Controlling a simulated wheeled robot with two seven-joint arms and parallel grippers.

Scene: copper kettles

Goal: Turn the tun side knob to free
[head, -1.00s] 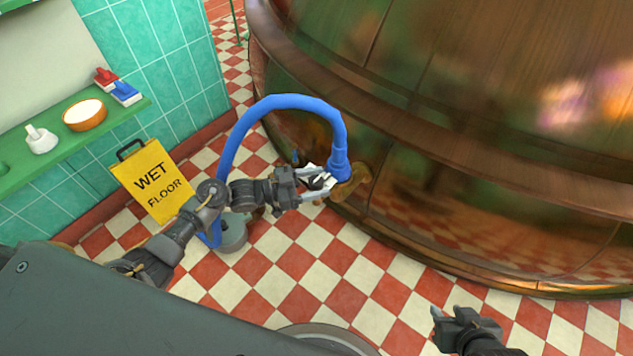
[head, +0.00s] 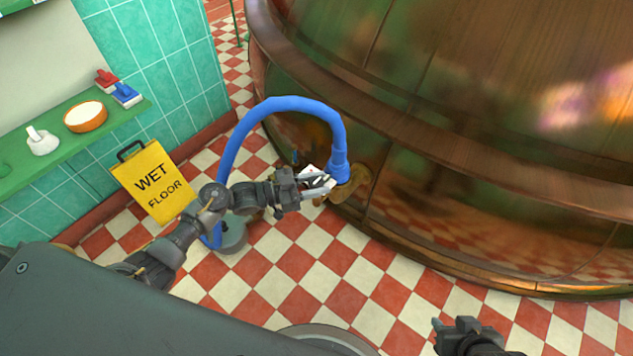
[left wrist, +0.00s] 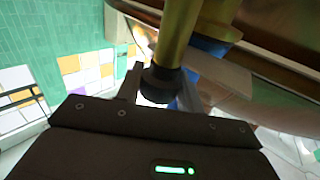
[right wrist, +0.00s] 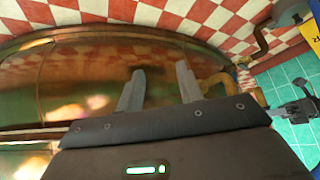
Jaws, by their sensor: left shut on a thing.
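The copper tun (head: 480,130) fills the right of the head view, with a brass outlet pipe (head: 358,192) low on its near side. My left gripper (head: 328,184) is at this outlet, beside the end of the blue hose. In the left wrist view its fingers (left wrist: 157,82) are shut on a dark knob (left wrist: 160,84) below a brass stem (left wrist: 176,30). The knob is hidden behind the fingers in the head view, and I cannot tell its setting. My right gripper (head: 437,326) is empty and open, as the right wrist view (right wrist: 160,70) shows.
The blue hose (head: 285,103) arches from the outlet to a grey floor fitting (head: 233,238), close over my left arm. A yellow wet floor sign (head: 154,182) stands left. A green shelf (head: 65,150) is on the wall. The checkered floor (head: 330,270) in front is clear.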

